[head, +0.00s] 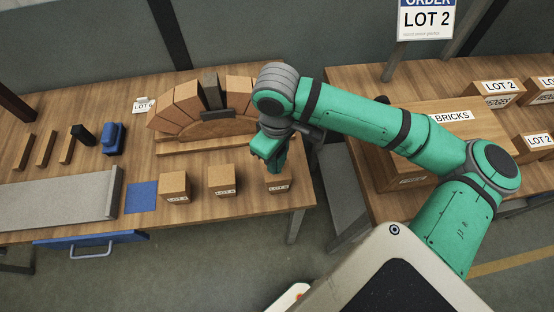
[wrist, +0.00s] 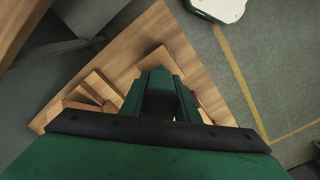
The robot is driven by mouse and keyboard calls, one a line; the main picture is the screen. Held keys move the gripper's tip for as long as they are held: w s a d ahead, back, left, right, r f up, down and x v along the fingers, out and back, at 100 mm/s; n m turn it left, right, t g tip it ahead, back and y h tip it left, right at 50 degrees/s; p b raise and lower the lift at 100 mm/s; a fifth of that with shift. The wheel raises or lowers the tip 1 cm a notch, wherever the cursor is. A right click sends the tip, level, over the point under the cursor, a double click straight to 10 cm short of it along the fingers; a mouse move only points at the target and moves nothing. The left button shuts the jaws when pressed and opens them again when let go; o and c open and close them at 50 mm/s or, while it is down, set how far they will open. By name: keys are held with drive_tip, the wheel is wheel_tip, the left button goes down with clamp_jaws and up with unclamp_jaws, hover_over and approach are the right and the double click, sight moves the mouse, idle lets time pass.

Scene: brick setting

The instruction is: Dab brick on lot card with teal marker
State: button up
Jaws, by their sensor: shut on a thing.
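My gripper (head: 268,152) is low over the right end of the left table, just above the right-hand lot box (head: 278,186), and covers much of its top. In the wrist view my gripper (wrist: 158,105) is shut on a dark green piece, which looks like the teal marker but is hard to tell from the green fingers. Whether its lower end touches anything is hidden. A small white lot card (head: 143,104) stands at the back left of the arch. Wedge-shaped bricks (head: 187,103) form an arch behind the gripper.
Two more lot boxes, the middle (head: 222,181) and left (head: 174,187), stand in the front row. A blue square (head: 141,197), a blue object (head: 113,138) and a grey slab (head: 60,202) lie farther left. A large bricks box (head: 400,150) stands on the right table.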

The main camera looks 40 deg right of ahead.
drive_tip(key=shift+r, duration=2.5)
drive_tip(key=shift+s, duration=0.1)
